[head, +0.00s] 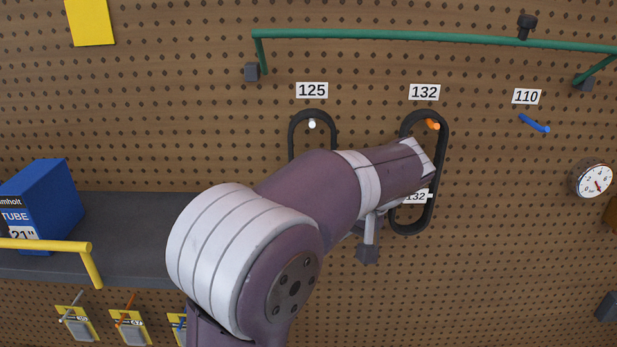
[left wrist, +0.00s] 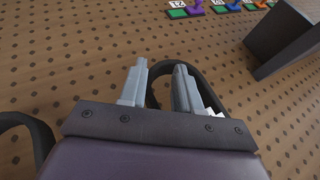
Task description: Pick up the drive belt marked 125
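The black belt under the 125 sign (head: 312,90) hangs as a loop (head: 292,130) from a white peg (head: 312,124). My arm hides its lower part and my left gripper in the head view. In the left wrist view my left gripper (left wrist: 158,75) is open. A black loop (left wrist: 215,82), apparently the 125 belt, is behind the fingers. Its left strand shows between them, and the right finger overlaps the loop's inside. I cannot tell whether they touch. A pale tag (left wrist: 212,122) is partly hidden beside the right finger. My right gripper is in neither view.
The 132 belt (head: 442,165) hangs from an orange peg (head: 433,125) to the right, close to my arm. A green rail (head: 400,35) runs above. A grey shelf (head: 120,225) with a blue box (head: 48,200) and a yellow rail (head: 45,244) are left. The blue peg (head: 535,124) is empty.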

